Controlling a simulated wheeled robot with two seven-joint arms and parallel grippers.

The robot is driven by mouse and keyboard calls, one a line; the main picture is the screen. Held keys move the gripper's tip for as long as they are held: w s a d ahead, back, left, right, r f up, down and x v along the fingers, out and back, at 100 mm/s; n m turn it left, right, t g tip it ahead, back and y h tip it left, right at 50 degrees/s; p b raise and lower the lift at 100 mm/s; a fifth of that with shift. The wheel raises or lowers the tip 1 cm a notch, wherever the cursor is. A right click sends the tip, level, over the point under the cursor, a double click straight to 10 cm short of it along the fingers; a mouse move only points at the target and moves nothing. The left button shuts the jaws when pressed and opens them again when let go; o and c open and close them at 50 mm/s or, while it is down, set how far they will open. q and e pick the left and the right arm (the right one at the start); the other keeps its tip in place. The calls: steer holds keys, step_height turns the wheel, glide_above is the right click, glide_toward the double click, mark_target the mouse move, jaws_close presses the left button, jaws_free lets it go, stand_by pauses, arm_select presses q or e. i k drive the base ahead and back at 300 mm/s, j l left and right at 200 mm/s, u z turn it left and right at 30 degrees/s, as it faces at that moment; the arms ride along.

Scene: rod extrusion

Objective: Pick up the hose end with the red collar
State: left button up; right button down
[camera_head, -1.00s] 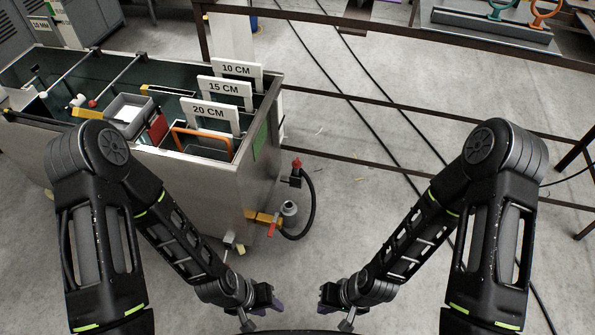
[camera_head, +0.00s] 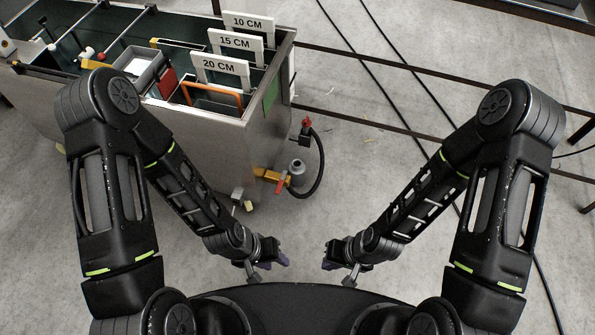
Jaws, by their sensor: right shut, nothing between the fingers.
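A black hose (camera_head: 321,165) loops at the right end of the metal tank (camera_head: 215,140). Its upper end has a red collar (camera_head: 306,122) and sits at a dark fitting beside the tank corner. Its lower part curves down near a grey cylindrical fitting (camera_head: 297,172) and a valve with a red-orange handle (camera_head: 281,184). My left gripper (camera_head: 284,258) is low in the centre, well below the hose in the picture; its finger opening is too small to tell. My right gripper (camera_head: 329,258) is beside it, shut and empty. Neither touches the hose.
Signs reading 10, 15 and 20 CM stand on the tank, with an orange frame (camera_head: 215,92) and a grey bin (camera_head: 143,70) in it. Dark cables (camera_head: 385,85) and a rail cross the floor at the right. The floor between my grippers and the hose is clear.

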mark_target(306, 123)
steer(key=i+l, duration=0.85)
steer(key=l, duration=0.15)
steer(key=i+l, duration=0.9)
steer(key=l+u, duration=0.05)
